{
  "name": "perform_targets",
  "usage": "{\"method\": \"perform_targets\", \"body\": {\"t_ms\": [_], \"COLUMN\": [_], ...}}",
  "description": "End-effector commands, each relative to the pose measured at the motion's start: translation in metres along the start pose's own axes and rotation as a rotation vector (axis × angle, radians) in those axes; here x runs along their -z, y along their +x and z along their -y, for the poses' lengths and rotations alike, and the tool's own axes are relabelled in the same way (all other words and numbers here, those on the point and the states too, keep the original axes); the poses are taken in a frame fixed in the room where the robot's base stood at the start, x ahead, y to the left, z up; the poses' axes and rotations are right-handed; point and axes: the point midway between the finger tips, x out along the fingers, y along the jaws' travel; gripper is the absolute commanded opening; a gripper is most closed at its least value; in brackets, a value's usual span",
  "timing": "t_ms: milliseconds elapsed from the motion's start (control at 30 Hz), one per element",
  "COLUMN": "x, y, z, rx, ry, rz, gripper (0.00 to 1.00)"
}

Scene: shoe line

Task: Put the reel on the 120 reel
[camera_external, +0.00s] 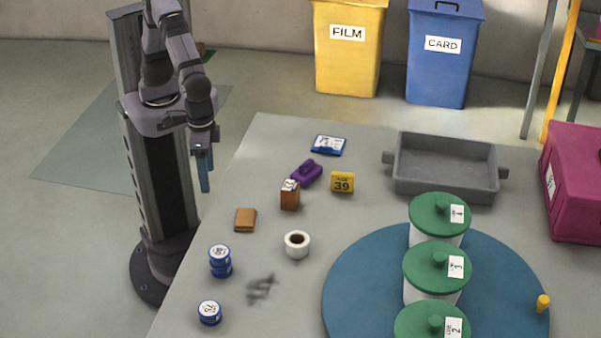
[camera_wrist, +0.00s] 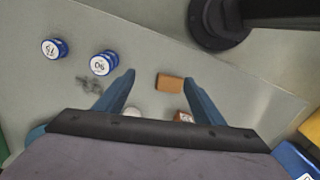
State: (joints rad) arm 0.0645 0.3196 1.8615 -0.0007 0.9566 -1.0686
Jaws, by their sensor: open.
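Two blue-sided reels with white labelled tops stand at the table's near left. The nearer reel (camera_external: 209,313) stands alone; it also shows in the wrist view (camera_wrist: 53,48). The farther one looks like a stack of two reels (camera_external: 220,262), also in the wrist view (camera_wrist: 103,64). Their numbers are too small to read surely, so I cannot tell which is the 120 reel. My gripper (camera_external: 205,188) hangs high off the table's left edge, fingers down, open and empty. In the wrist view the reels lie left of its fingers.
A brown block (camera_external: 245,219), white roll (camera_external: 297,244), reddish-brown box (camera_external: 290,196), purple object (camera_external: 307,172) and yellow 39 block (camera_external: 342,182) are on the table. A blue turntable (camera_external: 350,290) carries green-lidded tubs (camera_external: 437,268). A grey tray (camera_external: 445,185) stands behind.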

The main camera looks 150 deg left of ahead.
Motion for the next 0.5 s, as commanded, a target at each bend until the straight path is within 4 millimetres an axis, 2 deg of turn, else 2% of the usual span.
{"method": "perform_targets", "body": {"t_ms": [33,100,300,500], "x": [-0.007,-0.018,-0.047,-0.067], "y": [0.0,0.003,0.015,0.027], "z": [0.021,0.047,0.112,0.151], "rx": [0.0,0.0,0.0,0.001], "ry": [0.11,0.274,0.682,0.928], "rz": [0.0,0.0,0.0,0.002], "gripper": [0.63,0.63,0.63,0.63]}}
